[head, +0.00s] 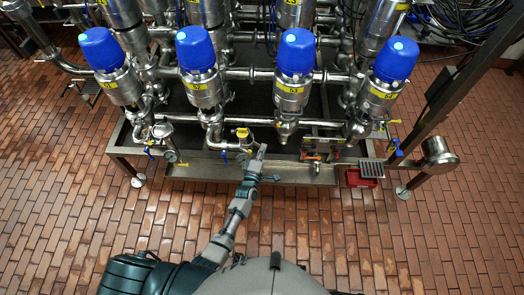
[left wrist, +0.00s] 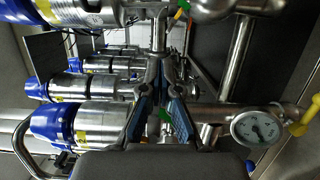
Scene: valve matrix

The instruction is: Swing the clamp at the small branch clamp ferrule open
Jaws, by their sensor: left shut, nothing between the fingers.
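My left gripper (head: 262,150) reaches up from the lower left to the front edge of the valve skid. It is close to the front pipe (head: 222,144), just right of a yellow-tagged fitting (head: 242,133). In the left wrist view, its two dark fingers with blue pads (left wrist: 163,68) come together with nothing visible between them, in front of the steel pipework. I cannot clearly make out the small branch clamp ferrule or its clamp; the fingers may hide part of it. My right gripper is not in view.
Blue-capped valves (head: 197,48) stand in rows behind the front pipe. A pressure gauge (left wrist: 257,128) with a yellow handle (left wrist: 300,118) sits right of the fingers in the wrist view. A red box (head: 362,177) is at the right. The brick floor (head: 330,230) in front is clear.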

